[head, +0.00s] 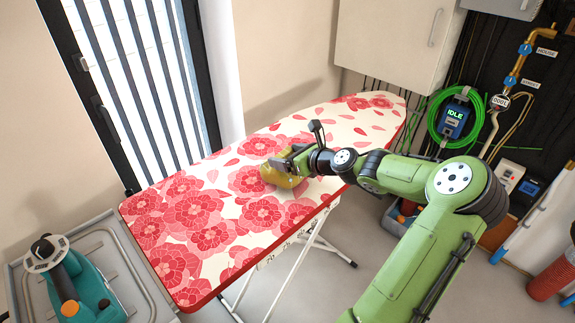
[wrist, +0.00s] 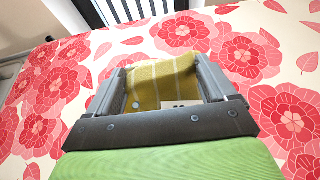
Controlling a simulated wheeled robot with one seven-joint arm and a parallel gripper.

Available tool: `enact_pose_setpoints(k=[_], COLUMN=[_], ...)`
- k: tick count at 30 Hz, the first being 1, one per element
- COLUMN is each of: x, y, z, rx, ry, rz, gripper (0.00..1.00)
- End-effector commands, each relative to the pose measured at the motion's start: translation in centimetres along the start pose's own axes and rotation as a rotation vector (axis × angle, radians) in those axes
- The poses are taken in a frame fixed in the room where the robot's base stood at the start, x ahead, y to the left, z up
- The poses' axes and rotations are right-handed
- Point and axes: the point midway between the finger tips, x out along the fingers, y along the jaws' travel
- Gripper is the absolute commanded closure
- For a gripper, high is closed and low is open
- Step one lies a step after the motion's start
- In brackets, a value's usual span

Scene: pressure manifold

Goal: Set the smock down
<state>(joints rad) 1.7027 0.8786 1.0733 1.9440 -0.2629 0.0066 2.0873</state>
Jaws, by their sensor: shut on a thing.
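The smock (head: 280,178) is a folded, yellow-green striped cloth bundle in the head view, at the middle of the ironing board (head: 160,232). My gripper (head: 284,165) is shut on it. In the wrist view the smock (wrist: 168,82) fills the space between the two fingers of my gripper (wrist: 165,85), and a small pale tag or button shows on it. The board has a red and cream flower cover. The smock is at or just above the cover; I cannot tell whether it touches. My gripper hides part of it.
The board's left half and its far tip are clear. A teal machine with a grey wheel (head: 75,280) sits in a tray at the lower left. A white cabinet (head: 395,40) hangs behind the board. A green hose (head: 455,122) and labelled pipes are at the right.

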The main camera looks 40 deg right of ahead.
Motion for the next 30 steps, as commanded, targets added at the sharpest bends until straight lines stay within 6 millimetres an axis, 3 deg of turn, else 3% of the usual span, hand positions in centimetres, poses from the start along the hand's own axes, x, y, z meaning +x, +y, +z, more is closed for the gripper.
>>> enact_pose_setpoints(k=[1,3,11,12,15,23,26,30], x=[0.5,0.8,0.8,0.8,0.8,0.3,-1.6,-5.6], y=[0.0,0.0,0.0,0.0,0.0,-0.1,-0.2,-0.2], z=[-1.3,-1.9,-1.8,-1.9,-1.9,-1.7,-1.5,-1.5], rx=[0.005,0.002,0.001,0.001,0.001,0.001,0.002,0.004], ry=[-0.001,-0.002,-0.001,0.0,0.0,0.001,0.002,0.004], rz=[0.001,0.0,0.0,0.0,0.0,-0.003,-0.005,-0.007], gripper=[0.53,0.53,0.53,0.11,0.0,0.0,0.0,0.0])
